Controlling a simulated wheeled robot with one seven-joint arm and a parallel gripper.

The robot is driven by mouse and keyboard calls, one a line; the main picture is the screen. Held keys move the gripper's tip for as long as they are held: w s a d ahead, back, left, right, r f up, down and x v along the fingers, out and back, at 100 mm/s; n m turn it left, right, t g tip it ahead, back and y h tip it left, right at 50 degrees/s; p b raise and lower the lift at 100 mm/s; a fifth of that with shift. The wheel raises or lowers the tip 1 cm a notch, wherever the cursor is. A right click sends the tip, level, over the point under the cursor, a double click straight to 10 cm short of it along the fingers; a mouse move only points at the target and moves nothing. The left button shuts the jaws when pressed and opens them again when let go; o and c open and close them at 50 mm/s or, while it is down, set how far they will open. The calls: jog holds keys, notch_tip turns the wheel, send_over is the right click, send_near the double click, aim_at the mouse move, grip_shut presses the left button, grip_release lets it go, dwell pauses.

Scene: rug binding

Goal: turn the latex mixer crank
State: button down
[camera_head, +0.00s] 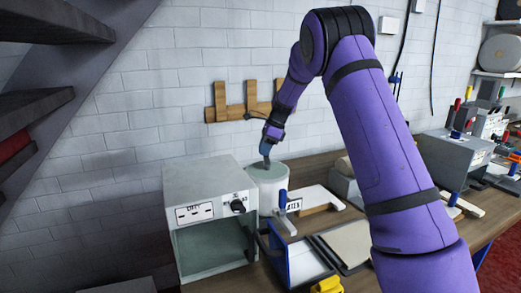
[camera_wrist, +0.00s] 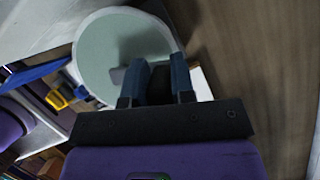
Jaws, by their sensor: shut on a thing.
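The latex mixer (camera_head: 270,186) is a pale round drum with a grey-green top, standing on the bench right of a grey box. My gripper (camera_head: 266,150) reaches down over its top from behind. In the wrist view, the mixer's round top (camera_wrist: 98,48) fills the upper left, and my gripper (camera_wrist: 156,72) has its two blue fingers over the lid's lower right. A small grey piece of the crank (camera_wrist: 117,75) shows beside the left finger. My gripper is shut on the crank handle, which the fingers largely hide.
A grey open-fronted box (camera_head: 211,183) with a black knob stands close left of the mixer. A blue-handled tool (camera_head: 283,203) and a blue-edged tray (camera_head: 304,262) are in front. A wooden rack (camera_head: 234,114) hangs on the wall behind. Grey machines (camera_head: 455,155) stand to the right.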

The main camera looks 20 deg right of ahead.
jog(key=d+m, duration=0.1)
jog(key=m, duration=0.1)
jog(key=m+t+h, duration=0.1)
jog(key=shift+s+d+m, duration=0.35)
jog(key=shift+m, duration=0.05)
jog(key=m, duration=0.1)
jog(key=d+m+t, duration=0.1)
jog(key=shift+s+m+h, duration=0.3)
jog(key=shift+s+h, duration=0.1)
jog(key=s+m, duration=0.1)
jog(key=m, duration=0.1)
jog(key=s+d+m+h, duration=0.1)
jog(key=m, duration=0.1)
jog(key=shift+m+t+h, duration=0.3)
jog(key=s+m+h, duration=0.1)
jog(key=m, duration=0.1)
jog(key=s+m+h, duration=0.1)
jog(key=m, duration=0.2)
jog(key=shift+s+d, duration=0.2)
jog(key=shift+s+a+m+g+h, duration=0.15)
jog(key=shift+s+m+h, duration=0.2)
jog(key=shift+m, duration=0.6)
jog(key=shift+s+a+m+g+h, duration=0.1)
jog(key=shift+s+m+h, duration=0.3)
jog(key=shift+m, duration=0.6)
jog(key=shift+s+a+m+g+h, duration=0.15)
jog(key=shift+s+m, duration=0.35)
jog(key=shift+m, duration=0.45)
